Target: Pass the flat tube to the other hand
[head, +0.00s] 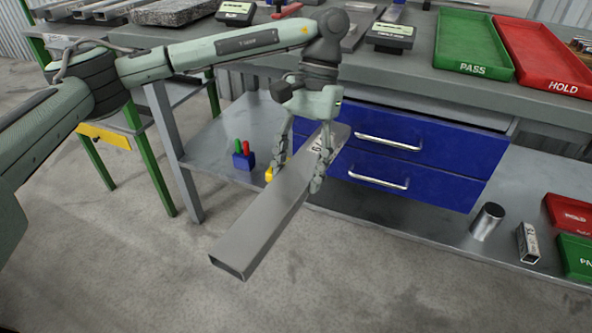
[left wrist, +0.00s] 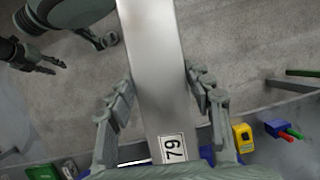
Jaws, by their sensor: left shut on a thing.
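The flat tube (head: 258,226) is a long grey metal bar with a hollow end and a white label reading 79. My left gripper (head: 295,182) is shut on it near its labelled end, one finger on each side. The tube is held in the air in front of the table, its hollow open end pointing down toward the lower left. In the left wrist view the tube (left wrist: 155,70) runs between the fingers and out past the top edge. My right gripper (left wrist: 52,66) shows at the upper left there, dark, empty and apart from the tube, its fingers seemingly spread. It is outside the head view.
The grey table (head: 420,75) holds a green PASS tray (head: 474,42) and a red HOLD tray (head: 540,55). Blue drawers (head: 400,150) hang below. A lower shelf (head: 400,215) carries a metal cylinder (head: 487,221) and a short tube (head: 527,243). The floor in front is clear.

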